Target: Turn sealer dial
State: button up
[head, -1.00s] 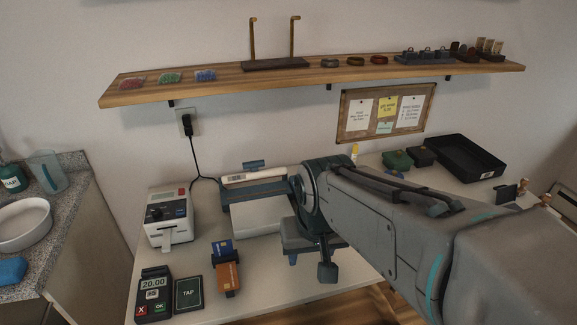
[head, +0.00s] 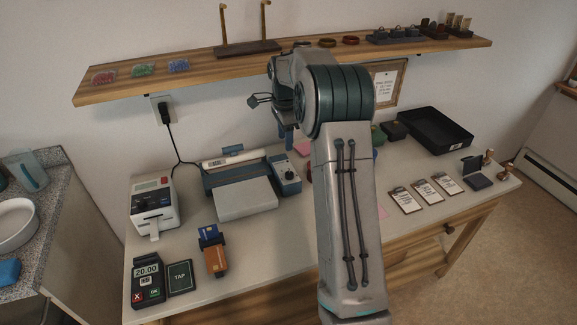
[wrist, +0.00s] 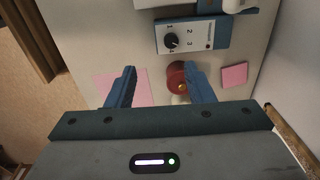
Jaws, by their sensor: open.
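The sealer (head: 245,200) is a blue-grey machine with a pale front plate, left of the table's middle in the head view. Its control box (head: 286,178) stands at its right end. In the wrist view the white panel (wrist: 203,36) shows numbers around a black dial (wrist: 171,40), with the pointer between marks. My gripper (wrist: 160,76) is open and empty, its blue fingers apart and the dial ahead of them in the picture. In the head view my gripper (head: 286,136) hangs above and behind the control box, not touching it. The arm hides part of that area.
A red round object (wrist: 177,76) with a brass centre lies below the fingers, beside pink paper (wrist: 122,89). A label printer (head: 154,205), card reader (head: 148,284) and card holder (head: 213,255) stand left. A black tray (head: 436,133) is at right. The shelf (head: 290,57) hangs behind my arm.

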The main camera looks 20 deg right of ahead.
aim_at(289, 173)
jog(key=w+f+p, duration=0.1)
jog(key=f, duration=0.4)
jog(key=d+f+m+p, duration=0.1)
jog(key=f, duration=0.4)
jog(key=w+d+f+m+p, duration=0.1)
jog(key=f, duration=0.5)
jog(key=shift+w+d+f, duration=0.1)
jog(key=shift+w, duration=0.2)
jog(key=shift+c, duration=0.3)
jog(key=c, duration=0.9)
